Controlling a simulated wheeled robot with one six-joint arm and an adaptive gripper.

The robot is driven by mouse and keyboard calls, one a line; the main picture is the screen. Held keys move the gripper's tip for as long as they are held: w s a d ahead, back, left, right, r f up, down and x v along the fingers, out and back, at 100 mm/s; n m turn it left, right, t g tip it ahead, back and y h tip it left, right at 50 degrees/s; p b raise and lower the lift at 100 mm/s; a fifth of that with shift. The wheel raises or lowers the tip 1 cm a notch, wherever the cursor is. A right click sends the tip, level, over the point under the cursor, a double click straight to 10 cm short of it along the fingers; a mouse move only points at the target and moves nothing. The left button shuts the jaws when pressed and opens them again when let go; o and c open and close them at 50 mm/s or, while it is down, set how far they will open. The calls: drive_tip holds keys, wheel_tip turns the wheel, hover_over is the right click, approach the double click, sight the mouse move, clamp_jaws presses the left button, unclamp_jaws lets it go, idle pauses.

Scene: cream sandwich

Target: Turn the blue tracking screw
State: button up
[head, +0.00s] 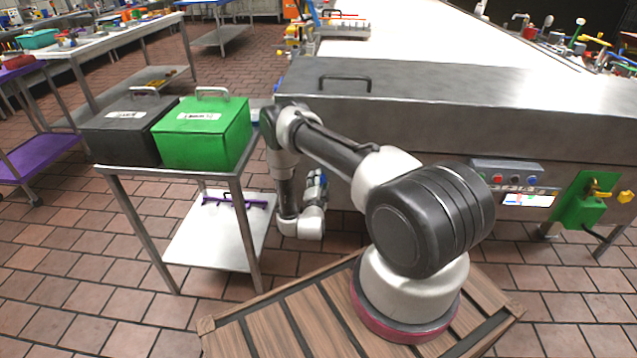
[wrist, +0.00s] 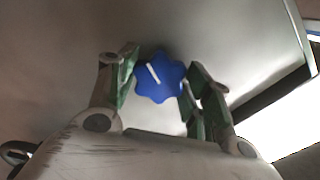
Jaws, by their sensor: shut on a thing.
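The blue tracking screw (wrist: 158,79) is a lobed blue knob with a white line across its face, in the upper middle of the wrist view. The white line slants from upper left to lower right. My gripper (wrist: 161,84) is shut on it, one green-padded finger on each side. In the head view my arm reaches down between the green box's cart and the metal machine (head: 420,99). The screw cannot be made out there, and my gripper is mostly hidden at the arm's end.
A cart (head: 245,187) with a green box (head: 203,135) and a black box (head: 126,127) stands close left of my arm. A control panel (head: 507,178) and a green box-shaped part (head: 578,209) are on the machine's right. Tiled floor is open at front left.

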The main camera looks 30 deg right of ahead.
drive_tip(key=shift+s+m, duration=0.1)
drive_tip(key=shift+m, duration=3.8)
drive_tip(key=o, duration=1)
drive_tip(key=shift+o, duration=0.2)
drive_tip(key=v, duration=1.2)
